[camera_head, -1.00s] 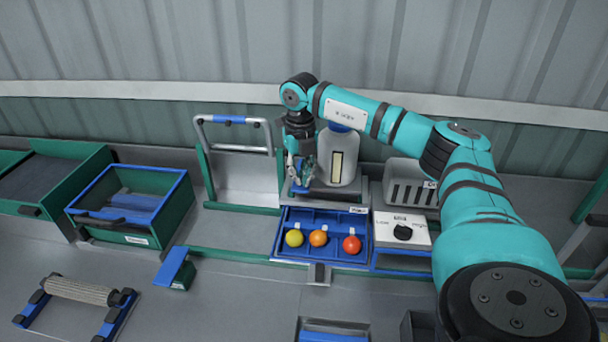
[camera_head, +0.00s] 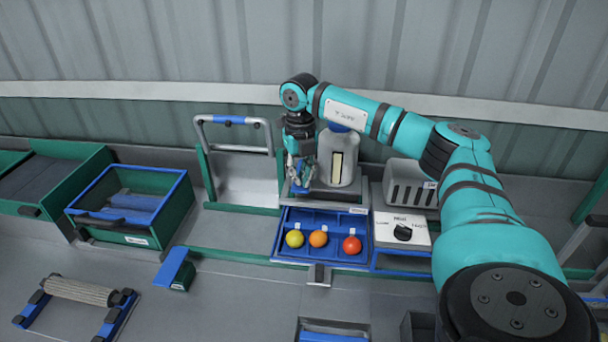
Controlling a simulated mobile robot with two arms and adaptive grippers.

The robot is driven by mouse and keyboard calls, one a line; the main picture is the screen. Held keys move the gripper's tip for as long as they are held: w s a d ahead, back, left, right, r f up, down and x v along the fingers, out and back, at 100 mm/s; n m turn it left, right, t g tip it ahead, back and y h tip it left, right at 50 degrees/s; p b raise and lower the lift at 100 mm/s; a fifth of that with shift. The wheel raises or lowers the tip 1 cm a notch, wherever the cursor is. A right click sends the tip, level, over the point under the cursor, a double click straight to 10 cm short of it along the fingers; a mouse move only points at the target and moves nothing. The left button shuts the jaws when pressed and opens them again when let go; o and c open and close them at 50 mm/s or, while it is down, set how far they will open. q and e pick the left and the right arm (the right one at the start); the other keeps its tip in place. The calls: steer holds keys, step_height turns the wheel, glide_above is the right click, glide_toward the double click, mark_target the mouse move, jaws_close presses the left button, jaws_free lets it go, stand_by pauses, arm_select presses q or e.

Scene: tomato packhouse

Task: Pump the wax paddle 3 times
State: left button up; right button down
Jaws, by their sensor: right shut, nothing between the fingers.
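A grey-white bottle (camera_head: 350,150) with a pale upright window strip stands at the back centre, behind the blue sorting tray. A small blue piece (camera_head: 300,189), which looks like the wax paddle, shows low at the bottle's left side. My right gripper (camera_head: 300,178) points down just above this blue piece, left of the bottle, with its fingers shut and nothing between them. The fingers cover part of the blue piece, and I cannot tell whether they touch it. My left gripper is not in view.
A blue tray (camera_head: 325,221) with yellow, orange and red tomatoes lies in front. A dial box (camera_head: 388,229) and a grey slotted bin (camera_head: 410,175) stand to its right. A metal frame (camera_head: 200,150) and a green-blue crate (camera_head: 180,205) stand left. My right arm spans the right side.

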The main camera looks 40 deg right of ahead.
mark_target(301, 187)
steer(key=shift+s+f+b, duration=0.1)
steer(key=shift+f+b, duration=0.85)
steer(key=shift+f, duration=0.8)
steer(key=shift+r, duration=0.2)
step_height(301, 187, up, 3)
steer(key=p, duration=0.3)
steer(key=shift+r, duration=0.2)
steer(key=shift+f, duration=0.1)
